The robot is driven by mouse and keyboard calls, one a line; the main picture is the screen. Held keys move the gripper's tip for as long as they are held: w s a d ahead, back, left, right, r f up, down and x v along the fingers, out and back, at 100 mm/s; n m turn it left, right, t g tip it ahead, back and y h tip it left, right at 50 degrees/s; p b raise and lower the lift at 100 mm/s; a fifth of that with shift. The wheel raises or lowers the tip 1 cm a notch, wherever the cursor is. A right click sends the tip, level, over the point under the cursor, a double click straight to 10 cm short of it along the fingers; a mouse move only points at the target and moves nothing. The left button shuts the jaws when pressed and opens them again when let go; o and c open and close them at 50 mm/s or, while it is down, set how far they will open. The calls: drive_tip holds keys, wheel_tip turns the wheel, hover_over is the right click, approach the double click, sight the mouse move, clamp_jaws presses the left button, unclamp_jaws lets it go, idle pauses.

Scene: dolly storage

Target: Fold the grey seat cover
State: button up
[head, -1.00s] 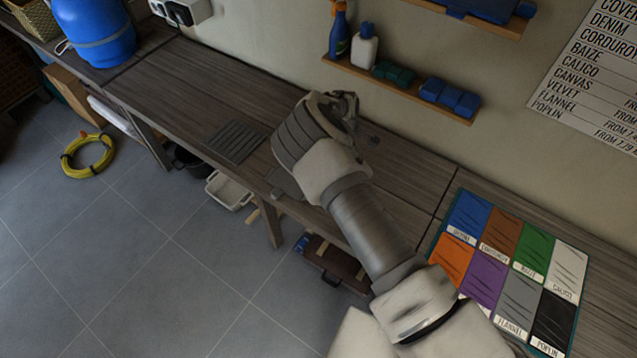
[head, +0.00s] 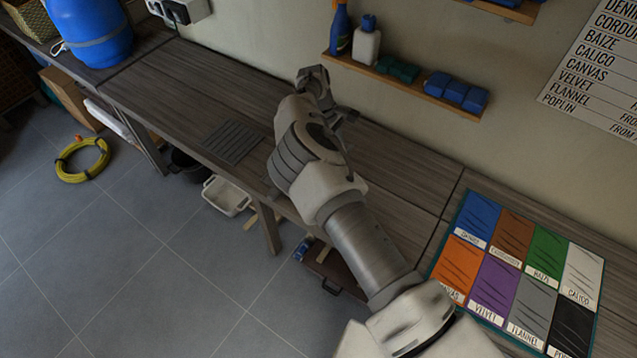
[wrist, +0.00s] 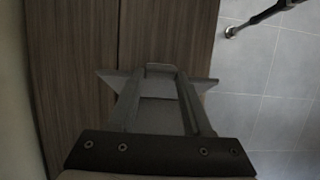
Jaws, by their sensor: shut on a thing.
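In the wrist view, my gripper (wrist: 160,75) points down over the front edge of the wooden bench, with its two fingers shut on a flat grey piece. This piece looks like the grey seat cover (wrist: 204,86); its corners stick out left and right beyond the fingers. The fingers hide part of it, and I cannot tell how it is folded. In the head view, my arm reaches over the bench and hides the fingertips and most of the cover.
A slatted grey panel (head: 233,142) is on the bench (head: 200,85) left of my arm. A wall shelf (head: 400,85) with bottles and blue blocks is behind. A fabric swatch board (head: 497,300) lies at right. A white basket (head: 227,196) and a brown case (head: 335,268) are below.

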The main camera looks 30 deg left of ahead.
drive_tip(key=shift+w+a+f+b, duration=0.15)
drive_tip(key=shift+a+b, duration=0.45)
drive_tip(key=shift+b, duration=0.3)
drive_tip(key=a+b, duration=0.1)
drive_tip(key=a+r+b, duration=0.1)
drive_tip(key=b, duration=0.1)
drive_tip(key=a+r+b, duration=0.1)
drive_tip(key=a+b, duration=0.1)
drive_tip(key=shift+w, duration=0.2)
drive_tip(key=o, duration=0.7)
drive_tip(key=shift+c, duration=0.2)
drive_tip(key=shift+o, duration=1.2)
